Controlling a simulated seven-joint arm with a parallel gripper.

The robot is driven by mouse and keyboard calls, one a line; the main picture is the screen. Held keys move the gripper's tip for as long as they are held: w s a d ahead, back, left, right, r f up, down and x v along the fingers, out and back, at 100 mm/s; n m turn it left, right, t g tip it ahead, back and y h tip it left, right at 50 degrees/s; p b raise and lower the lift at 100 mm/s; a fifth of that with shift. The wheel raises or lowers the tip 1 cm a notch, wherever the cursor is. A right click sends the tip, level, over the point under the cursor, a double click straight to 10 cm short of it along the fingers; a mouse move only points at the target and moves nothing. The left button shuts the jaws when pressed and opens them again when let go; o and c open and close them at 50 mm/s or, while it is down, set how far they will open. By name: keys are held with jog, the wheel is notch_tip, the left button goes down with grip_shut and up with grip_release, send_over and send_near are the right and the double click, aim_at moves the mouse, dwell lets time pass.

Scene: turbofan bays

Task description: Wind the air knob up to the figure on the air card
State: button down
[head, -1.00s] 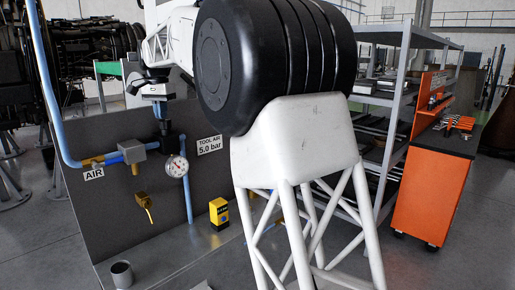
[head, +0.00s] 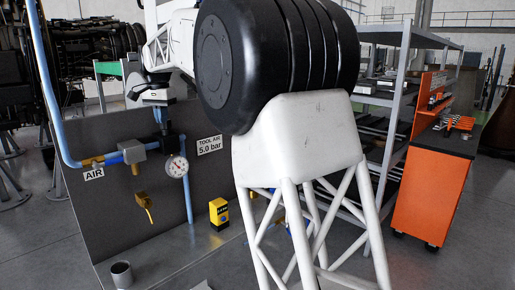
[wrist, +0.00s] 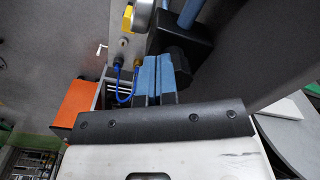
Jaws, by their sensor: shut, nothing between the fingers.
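The air card (head: 209,145) on the grey panel reads "TOOL AIR 5.0 bar". The round white gauge (head: 177,166) hangs below the pipework; its needle is too small to read. My gripper (head: 160,112) points down over the dark air knob (head: 166,129), above the regulator pipework. In the wrist view its blue fingers (wrist: 160,76) are together and empty, beside a dark block (wrist: 185,50) that looks like the knob and regulator. I cannot tell whether they touch it. The gauge rim (wrist: 140,15) shows at the top.
An "AIR" label (head: 94,174) sits under the blue pipe at left. A brass lever (head: 145,205), a yellow box (head: 219,213) and a grey cup (head: 122,274) are lower down. An orange cart (head: 430,190) and shelving (head: 385,100) stand right.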

jog(key=shift+a+f, duration=0.8)
jog(key=shift+f, duration=0.35)
jog(key=shift+w+a, duration=0.2)
jog(key=shift+a, duration=0.25)
jog(key=shift+w, duration=0.15)
jog(key=shift+s+a, duration=0.35)
jog(key=shift+s, duration=0.05)
dwell(0.7)
notch_tip(320, 180, up, 7)
jog(key=shift+d+r, duration=0.15)
jog(key=shift+d, duration=0.05)
dwell(0.5)
jog(key=shift+w+d+r+n, duration=0.15)
jog(key=shift+d+n, duration=0.5)
jog(key=shift+n, duration=0.35)
jog(key=shift+d+r+n, duration=0.2)
jog(key=shift+d+n, duration=0.4)
jog(key=shift+n, duration=0.4)
jog(key=shift+w+d+r+n, duration=0.15)
jog(key=shift+d+n, duration=0.5)
jog(key=shift+n, duration=0.35)
jog(key=shift+s, duration=0.1)
